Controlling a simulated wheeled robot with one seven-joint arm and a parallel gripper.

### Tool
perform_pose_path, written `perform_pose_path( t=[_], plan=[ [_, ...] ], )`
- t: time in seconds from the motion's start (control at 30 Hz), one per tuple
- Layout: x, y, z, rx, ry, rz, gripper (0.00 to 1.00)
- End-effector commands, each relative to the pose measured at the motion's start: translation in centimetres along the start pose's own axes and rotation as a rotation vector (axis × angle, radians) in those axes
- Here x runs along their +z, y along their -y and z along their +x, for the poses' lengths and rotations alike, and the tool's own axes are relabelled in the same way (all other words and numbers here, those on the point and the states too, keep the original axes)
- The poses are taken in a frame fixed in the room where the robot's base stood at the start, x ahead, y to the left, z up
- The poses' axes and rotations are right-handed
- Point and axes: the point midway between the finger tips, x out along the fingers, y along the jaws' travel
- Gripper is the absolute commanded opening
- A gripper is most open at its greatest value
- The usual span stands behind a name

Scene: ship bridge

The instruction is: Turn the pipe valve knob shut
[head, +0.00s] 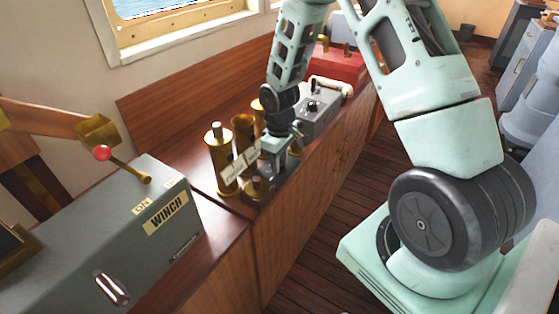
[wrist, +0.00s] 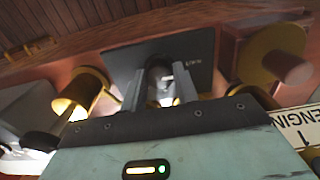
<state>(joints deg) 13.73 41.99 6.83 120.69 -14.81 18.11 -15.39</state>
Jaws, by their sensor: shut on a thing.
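My gripper (wrist: 162,92) reaches down to the wooden counter. In the head view, the gripper (head: 276,160) is among brass fittings near the counter's front edge. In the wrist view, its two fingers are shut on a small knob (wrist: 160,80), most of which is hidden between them. Behind the fingers is a dark plate (wrist: 196,62) with small lettering too blurred to read. The head view does not show the knob clearly, because my gripper covers it. I cannot tell how far the knob is turned.
Brass cylinders (head: 222,160) stand close left of my gripper. A brass fitting (wrist: 275,55) is right of the fingers in the wrist view. A grey control box (head: 318,110) and red box (head: 335,65) stand behind. A grey winch box (head: 115,235) is front left. The floor (head: 345,190) beside the counter is clear.

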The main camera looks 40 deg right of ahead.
Motion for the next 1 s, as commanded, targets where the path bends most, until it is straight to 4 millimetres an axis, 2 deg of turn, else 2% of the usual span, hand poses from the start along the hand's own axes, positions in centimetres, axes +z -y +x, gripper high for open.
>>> perform_pose_path(
  t=[0.07, 0.1, 0.13, 0.17, 0.43, 0.57, 0.67, 1.0],
  plan=[
    [-0.1, -0.1, -0.1, 0.002, -0.004, -0.002, 0.07],
    [-0.1, -0.1, -0.1, 0.002, -0.004, -0.002, 0.41],
    [-0.1, -0.1, -0.1, 0.002, -0.004, -0.001, 0.5],
    [-0.1, -0.1, -0.1, 0.002, -0.003, -0.001, 0.52],
    [-0.1, 0.0, -0.1, 0.001, -0.001, 0.0, 0.52],
    [-0.1, -0.1, -1.0, 0.002, -0.003, 0.001, 0.52],
    [-0.1, -0.1, -2.5, 0.003, -0.005, 0.002, 0.52],
    [-0.1, -0.1, -10.5, 0.005, -0.006, 0.001, 0.52]
  ],
)
